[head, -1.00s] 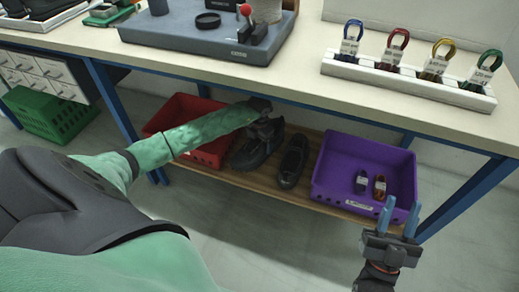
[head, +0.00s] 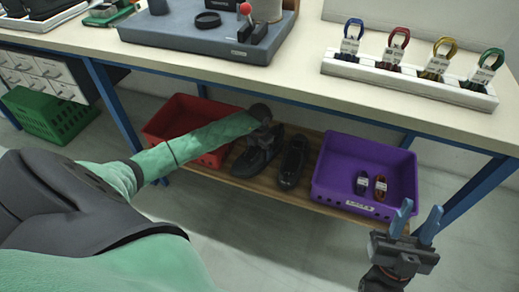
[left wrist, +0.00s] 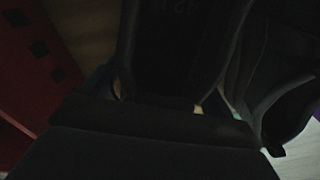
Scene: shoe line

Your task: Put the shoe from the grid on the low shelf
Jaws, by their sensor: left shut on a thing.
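A black shoe (head: 252,162) is at the low wooden shelf (head: 262,183) under the bench, between the red crate and another black shoe (head: 292,162). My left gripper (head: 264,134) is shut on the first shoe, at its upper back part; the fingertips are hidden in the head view. I cannot tell whether its sole touches the board. In the dark left wrist view the held shoe (left wrist: 180,35) fills the middle, with the other shoe (left wrist: 278,90) to the right. My right gripper (head: 416,226) is open and empty, in front of the purple crate.
A red crate (head: 190,108) stands left of the shoes; a purple crate (head: 350,195) with two small items stands right of them. The bench top (head: 290,82) overhangs the shelf. A blue bench leg (head: 115,110) and green crate (head: 55,118) are further left.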

